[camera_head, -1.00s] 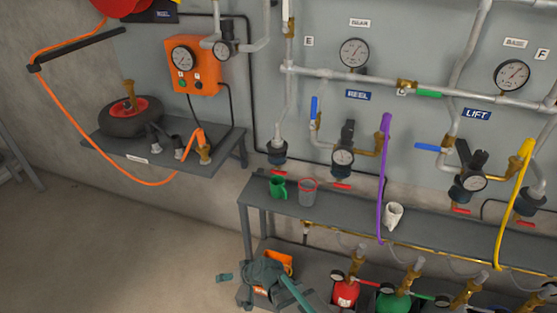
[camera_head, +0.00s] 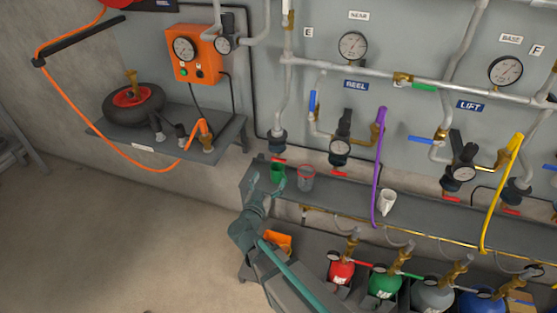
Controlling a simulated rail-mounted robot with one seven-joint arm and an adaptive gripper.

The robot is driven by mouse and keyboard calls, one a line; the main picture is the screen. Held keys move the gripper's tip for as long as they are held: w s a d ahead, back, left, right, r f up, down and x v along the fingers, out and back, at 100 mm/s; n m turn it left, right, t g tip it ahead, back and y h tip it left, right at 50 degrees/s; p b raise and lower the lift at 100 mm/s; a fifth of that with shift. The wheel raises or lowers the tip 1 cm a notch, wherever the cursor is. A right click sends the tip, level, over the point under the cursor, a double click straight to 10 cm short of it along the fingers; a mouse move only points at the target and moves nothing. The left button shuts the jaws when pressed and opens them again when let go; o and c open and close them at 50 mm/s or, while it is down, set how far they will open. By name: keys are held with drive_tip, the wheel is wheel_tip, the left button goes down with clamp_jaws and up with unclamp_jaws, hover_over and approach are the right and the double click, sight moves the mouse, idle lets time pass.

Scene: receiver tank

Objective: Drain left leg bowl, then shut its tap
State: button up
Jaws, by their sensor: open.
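The left leg, marked E, is a grey pipe that ends in a dark bowl (camera_head: 278,141) on the back wall. A small red tap lever (camera_head: 279,159) shows just under this bowl. A green mug (camera_head: 278,173) stands on the bench (camera_head: 345,193) below it, and a grey cup with a red rim (camera_head: 306,178) stands to its right. My gripper (camera_head: 266,181) is open at the bench's left end, with its fingers pointing up towards the green mug. One finger overlaps the mug's lower edge in the picture; I cannot tell whether they touch. The bowl's contents cannot be seen.
The REEL (camera_head: 340,147) and LIFT (camera_head: 460,172) units hang to the right with their own red taps. Purple (camera_head: 377,170) and yellow (camera_head: 499,195) hoses hang across the bench front. A white mug (camera_head: 388,202) stands on the bench. Several gas bottles stand below.

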sight(279, 159)
drive_tip(key=p+x, duration=0.1)
drive_tip(key=x, duration=0.9)
drive_tip(key=shift+w, duration=0.4)
drive_tip(key=c, duration=1.2)
drive_tip(key=shift+o, duration=0.2)
drive_tip(key=shift+f+m, duration=0.1)
drive_tip(key=shift+m, duration=0.5)
drive_tip(key=o, duration=1.2)
drive_tip(key=shift+c, duration=0.2)
drive_tip(key=shift+s, duration=0.1)
drive_tip(key=v, duration=1.1)
drive_tip(key=shift+s, duration=0.4)
